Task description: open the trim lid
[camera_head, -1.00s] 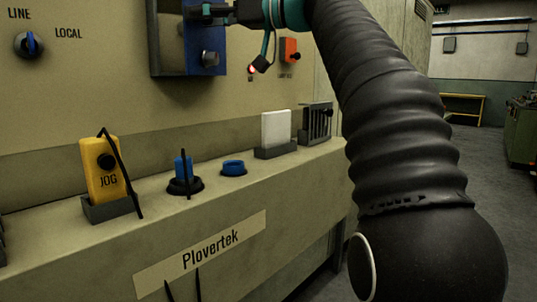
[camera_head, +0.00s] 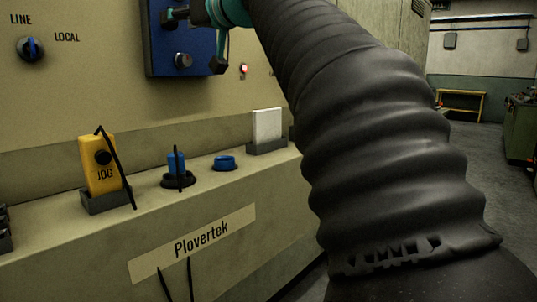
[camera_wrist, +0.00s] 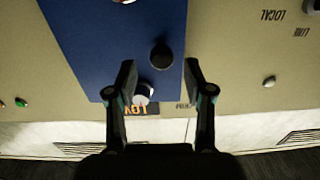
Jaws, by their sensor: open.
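The trim lid seems to be the blue panel (camera_head: 160,55) on the beige cabinet face; it also shows in the wrist view (camera_wrist: 95,30), upside down. A black knob (camera_wrist: 161,55) stands on the blue face. A pale round knob (camera_wrist: 143,93) shows near the panel edge, between my fingers in the picture. My gripper (camera_wrist: 159,72) is open and empty in front of the panel. Its fingertips flank the black knob's lower side in the picture; I cannot tell the gap in depth. The panel looks flat and closed.
A LINE/LOCAL switch (camera_head: 31,48) is at left.

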